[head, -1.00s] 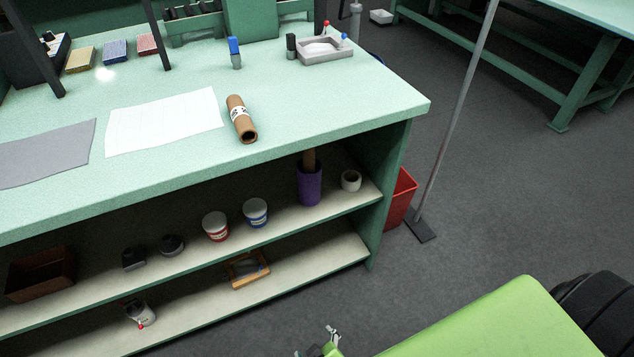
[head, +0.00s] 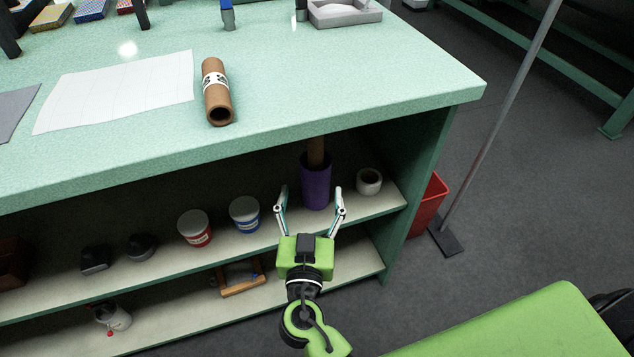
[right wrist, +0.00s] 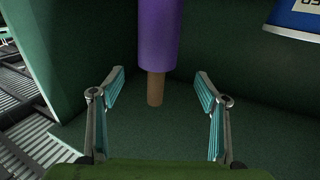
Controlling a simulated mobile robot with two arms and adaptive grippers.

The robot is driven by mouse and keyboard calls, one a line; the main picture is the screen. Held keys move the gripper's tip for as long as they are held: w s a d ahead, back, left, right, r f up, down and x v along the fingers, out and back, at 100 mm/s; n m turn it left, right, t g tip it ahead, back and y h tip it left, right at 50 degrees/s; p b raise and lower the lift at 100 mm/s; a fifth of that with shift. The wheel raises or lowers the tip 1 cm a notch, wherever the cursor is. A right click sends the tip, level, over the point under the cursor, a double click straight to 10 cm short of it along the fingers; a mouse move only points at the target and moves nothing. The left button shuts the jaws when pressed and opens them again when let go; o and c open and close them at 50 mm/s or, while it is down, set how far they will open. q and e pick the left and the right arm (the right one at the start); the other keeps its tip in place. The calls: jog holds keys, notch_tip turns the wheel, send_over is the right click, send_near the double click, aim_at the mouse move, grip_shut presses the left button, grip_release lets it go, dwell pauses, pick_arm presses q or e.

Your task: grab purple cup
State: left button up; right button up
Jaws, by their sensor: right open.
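The purple cup (head: 315,186) stands upright on the upper shelf under the bench, with a brown tube (head: 316,152) sticking out of its top. My right gripper (head: 311,192) is open and empty in front of the shelf, its fingers pointing at the cup. In the head view the fingertips appear on either side of the cup. In the right wrist view the cup (right wrist: 159,38) shows upside down, centred beyond the gap between the open fingers (right wrist: 161,84), and I see no contact. My left gripper is not in view.
A white roll (head: 369,181) sits right of the cup. A blue-labelled tub (head: 244,214) and a red-labelled tub (head: 195,228) stand to its left. The bench top (head: 330,95) overhangs the shelf, and a side panel (head: 414,180) closes its right end.

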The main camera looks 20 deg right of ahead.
aim_at(315, 165)
jog(key=x, duration=0.5)
jog(key=p+x, duration=0.1)
jog(key=x, duration=0.4)
jog(key=shift+s+d+f, duration=0.1)
jog(key=shift+d+f, duration=0.1)
jog(key=shift+f, duration=0.05)
jog(key=c, duration=1.6)
